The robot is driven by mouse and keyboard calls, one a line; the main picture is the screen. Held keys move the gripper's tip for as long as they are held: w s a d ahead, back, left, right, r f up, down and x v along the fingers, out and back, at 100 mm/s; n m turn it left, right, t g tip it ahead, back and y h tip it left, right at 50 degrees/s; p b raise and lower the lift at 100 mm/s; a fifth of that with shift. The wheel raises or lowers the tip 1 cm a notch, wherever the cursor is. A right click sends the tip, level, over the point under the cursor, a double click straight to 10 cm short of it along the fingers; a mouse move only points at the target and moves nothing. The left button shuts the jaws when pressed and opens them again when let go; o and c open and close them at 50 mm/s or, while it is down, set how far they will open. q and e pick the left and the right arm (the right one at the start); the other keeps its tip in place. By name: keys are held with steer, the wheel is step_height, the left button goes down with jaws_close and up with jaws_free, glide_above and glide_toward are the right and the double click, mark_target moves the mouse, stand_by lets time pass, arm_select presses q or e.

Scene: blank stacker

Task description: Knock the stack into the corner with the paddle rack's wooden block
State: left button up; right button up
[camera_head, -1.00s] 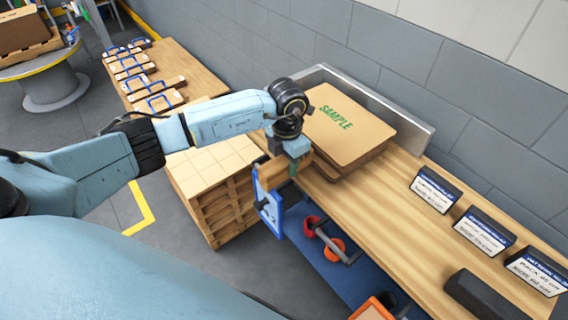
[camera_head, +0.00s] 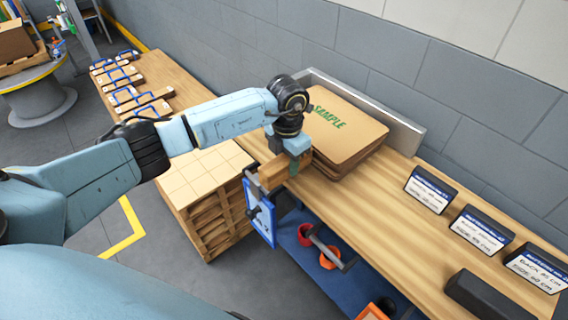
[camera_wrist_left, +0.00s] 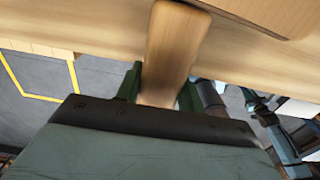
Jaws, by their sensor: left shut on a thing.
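The stack (camera_head: 345,141) of brown sheets marked SAMPLE lies on the wooden bench, close to the upright metal fence (camera_head: 408,134) that forms the corner behind it. My left gripper (camera_head: 292,163) is at the stack's near-left side. It is shut on the wooden block (camera_head: 271,174). In the left wrist view, the wooden block (camera_wrist_left: 172,52) sits between the green fingers (camera_wrist_left: 160,92). The stack's edge (camera_wrist_left: 265,12) shows at the top of that view. I cannot tell whether block and stack touch. My right gripper is not in view.
A blue-framed panel (camera_head: 258,211) hangs at the bench's front edge, below the gripper. A pallet of cartons (camera_head: 205,180) stands left of the bench. Several dark sign blocks (camera_head: 479,231) stand on the right. Blue-handled wooden pieces (camera_head: 125,76) lie on the far-left table.

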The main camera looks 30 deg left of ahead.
arm_select(q)
steer(key=shift+w+d+b, duration=0.3)
steer(key=shift+w+b, duration=0.25)
steer(key=shift+w, duration=0.05)
steer(key=shift+w+r, duration=0.1)
steer(key=shift+w, duration=0.05)
steer(key=shift+d, duration=0.1)
steer(key=shift+r, duration=0.1)
steer(key=shift+s+p, duration=0.35)
steer(key=shift+p, duration=0.1)
steer(key=shift+s+a+p, duration=0.3)
steer(key=shift+s+a, duration=0.1)
steer(key=shift+s, duration=0.1)
step_height(320, 180, up, 9)
steer(key=p, duration=0.6)
steer(key=shift+f, duration=0.2)
